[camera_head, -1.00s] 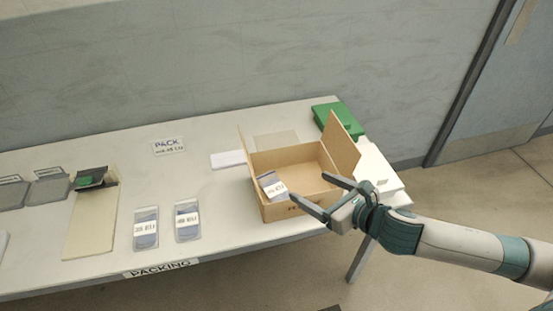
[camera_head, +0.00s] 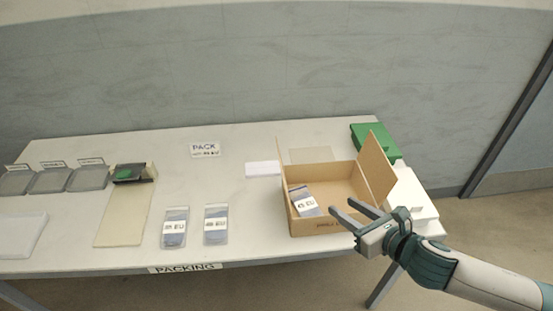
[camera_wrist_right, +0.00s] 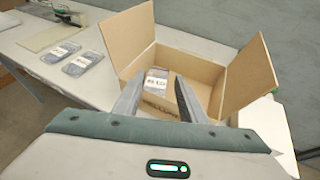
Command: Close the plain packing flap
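An open brown cardboard box (camera_head: 335,224) stands near the table's right end, with a pouch (camera_head: 306,202) inside. Its left flap (camera_head: 284,168) stands up, almost edge-on in the head view, and shows broad in the wrist view (camera_wrist_right: 127,35). Its right flap (camera_head: 377,166) is raised and leans outward; it also shows in the wrist view (camera_wrist_right: 250,80). I cannot tell which flap is the plain one. My right gripper (camera_head: 343,207) is open and empty, by the front right of the box, its fingers apart in the wrist view (camera_wrist_right: 157,98). My left gripper is out of view.
A green box (camera_head: 364,137) and a white block (camera_head: 410,198) lie right of the cardboard box. Two labelled pouches (camera_head: 174,228) (camera_head: 216,224) lie to its left. Further left are a board with a press (camera_head: 124,218) and grey trays (camera_head: 50,180).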

